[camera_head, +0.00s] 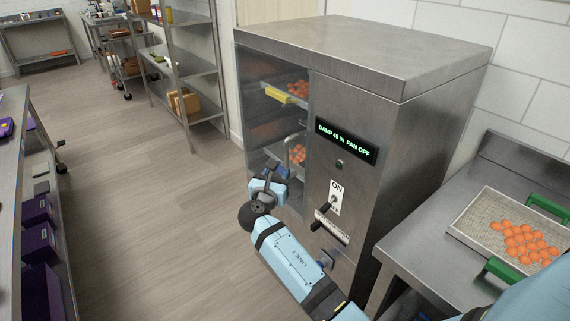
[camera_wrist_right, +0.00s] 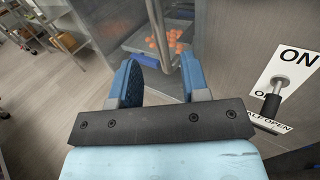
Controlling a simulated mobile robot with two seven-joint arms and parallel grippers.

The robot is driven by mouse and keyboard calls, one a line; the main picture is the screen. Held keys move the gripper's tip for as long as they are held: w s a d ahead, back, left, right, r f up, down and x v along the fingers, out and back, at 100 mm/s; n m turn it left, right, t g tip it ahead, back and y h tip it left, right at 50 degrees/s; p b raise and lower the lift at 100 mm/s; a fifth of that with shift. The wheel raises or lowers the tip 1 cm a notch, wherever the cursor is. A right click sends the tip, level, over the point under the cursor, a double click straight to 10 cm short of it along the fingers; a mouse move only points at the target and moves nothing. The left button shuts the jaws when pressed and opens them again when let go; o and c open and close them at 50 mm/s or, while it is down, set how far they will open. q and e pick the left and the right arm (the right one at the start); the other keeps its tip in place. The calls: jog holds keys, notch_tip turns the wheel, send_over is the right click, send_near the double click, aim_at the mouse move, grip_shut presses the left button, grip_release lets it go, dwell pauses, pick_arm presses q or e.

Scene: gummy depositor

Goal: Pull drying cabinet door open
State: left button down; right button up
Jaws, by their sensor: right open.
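The steel drying cabinet (camera_head: 437,120) stands at the centre right. Its glass door (camera_head: 262,128) appears shut on the front left, with trays of orange gummies (camera_head: 299,89) behind it. The metal door handle (camera_head: 287,149) is a curved bar standing out from the door. My right gripper (camera_head: 272,176) is open at the lower part of the handle. In the right wrist view, the handle (camera_wrist_right: 158,32) runs down between the two blue fingers, and no grip on it shows. My left gripper is not in view.
The cabinet front carries a lit display (camera_head: 346,141) and an ON lever switch (camera_head: 325,204) close to my right arm. A steel table (camera_head: 420,250) with a gummy tray (camera_head: 473,222) stands right. Open floor (camera_head: 160,210) lies left of the door.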

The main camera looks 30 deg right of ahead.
aim_at(285, 160)
jog(key=b+x, duration=0.3)
jog(key=x, duration=0.5)
jog(key=shift+w+d+b, duration=0.15)
jog(key=shift+b, duration=0.15)
grip_shut()
